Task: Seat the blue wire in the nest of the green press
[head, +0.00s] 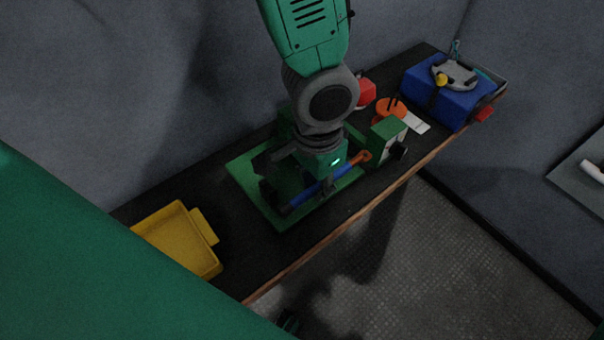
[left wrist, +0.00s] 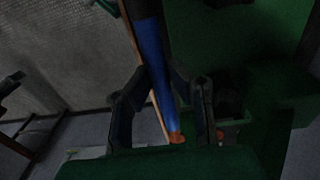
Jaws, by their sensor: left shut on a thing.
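The blue wire (head: 305,194) lies slantwise across the green press (head: 262,207), low over its flat base. Its copper-orange end (head: 361,157) points toward the upright green block (head: 387,140) of the press. My left gripper (head: 298,187) reaches down from above and is shut on the wire. In the left wrist view the wire (left wrist: 155,65) runs between the two dark fingers (left wrist: 163,92), with its orange tip (left wrist: 177,138) near the palm. The nest is hidden by the gripper; I cannot tell whether the wire touches it.
A yellow tray (head: 207,229) sits at the bench's left end. Beyond the press are a red object (head: 366,92), an orange piece (head: 391,109), a white card (head: 417,122) and a blue box (head: 440,100). The bench's front edge (head: 330,248) runs close by the press.

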